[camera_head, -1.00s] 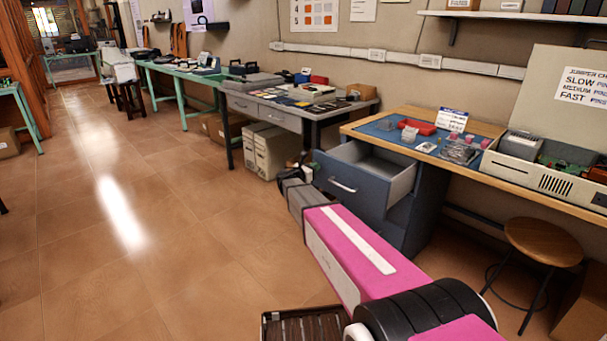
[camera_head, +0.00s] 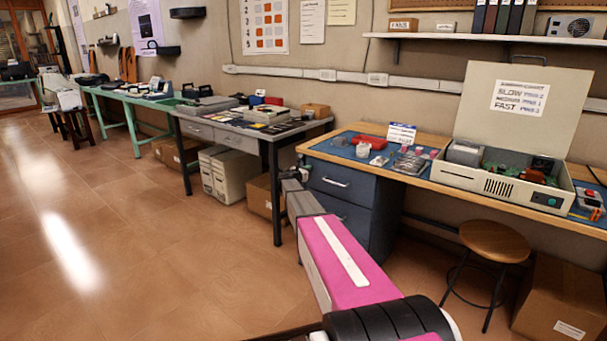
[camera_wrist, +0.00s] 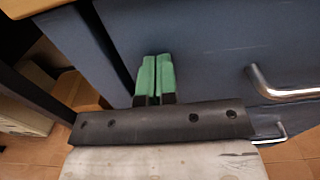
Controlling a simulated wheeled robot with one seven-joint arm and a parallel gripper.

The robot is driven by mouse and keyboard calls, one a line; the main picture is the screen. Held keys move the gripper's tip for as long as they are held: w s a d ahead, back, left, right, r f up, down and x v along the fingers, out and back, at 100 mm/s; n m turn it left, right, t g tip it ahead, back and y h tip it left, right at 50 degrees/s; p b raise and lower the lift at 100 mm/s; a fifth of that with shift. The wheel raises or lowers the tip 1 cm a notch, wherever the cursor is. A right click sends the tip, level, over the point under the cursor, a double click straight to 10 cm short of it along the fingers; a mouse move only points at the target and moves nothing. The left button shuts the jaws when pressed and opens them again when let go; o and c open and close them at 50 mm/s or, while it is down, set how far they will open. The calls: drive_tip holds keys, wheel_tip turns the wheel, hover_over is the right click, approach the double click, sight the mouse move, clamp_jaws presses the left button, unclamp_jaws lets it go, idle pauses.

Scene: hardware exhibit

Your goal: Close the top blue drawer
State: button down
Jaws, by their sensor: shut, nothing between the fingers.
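The top blue drawer (camera_head: 341,183) is in the blue cabinet under the wooden desk. In the head view its front looks flush with the cabinet, and no open interior shows. Its silver handle (camera_wrist: 278,88) is at the right in the wrist view. My gripper (camera_wrist: 155,78) has green fingertips set together, with nothing between them. They are at the drawer front, left of the handle; whether they touch it I cannot tell. In the head view my arm hides part of the cabinet's left side, and the fingertips are hard to make out.
A lower blue drawer (camera_head: 340,217) sits below. A wooden stool (camera_head: 494,241) and a cardboard box (camera_head: 556,300) stand to the right. A grey table (camera_head: 240,132) with boxes under it is to the left. The tiled floor (camera_head: 150,250) at left is clear.

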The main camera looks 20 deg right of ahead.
drive_tip(key=shift+w+d, duration=0.3)
drive_tip(key=shift+d, duration=0.05)
drive_tip(key=v, duration=1.5)
drive_tip(key=s+f+m+g+y, duration=0.25)
drive_tip(key=s+m, duration=0.25)
drive_tip(key=s, duration=0.3)
drive_tip(key=s+f+m+g+y, duration=0.15)
drive_tip(key=s+f+m, duration=0.25)
drive_tip(key=s, duration=0.4)
drive_tip(key=s+f+m+g+y, duration=0.25)
drive_tip(key=s+m, duration=0.25)
drive_tip(key=s, duration=0.3)
drive_tip(key=s+a+f+m+g+y, duration=0.2)
drive_tip(key=s+a+m+y, duration=0.2)
drive_tip(key=s, duration=0.6)
drive_tip(key=s+a+f+m+g+y, duration=0.1)
drive_tip(key=s+a+m+g+y, duration=0.1)
drive_tip(key=s+a+m+y, duration=0.2)
drive_tip(key=s+a+m, duration=0.3)
drive_tip(key=s, duration=0.3)
drive_tip(key=shift+f, duration=0.35)
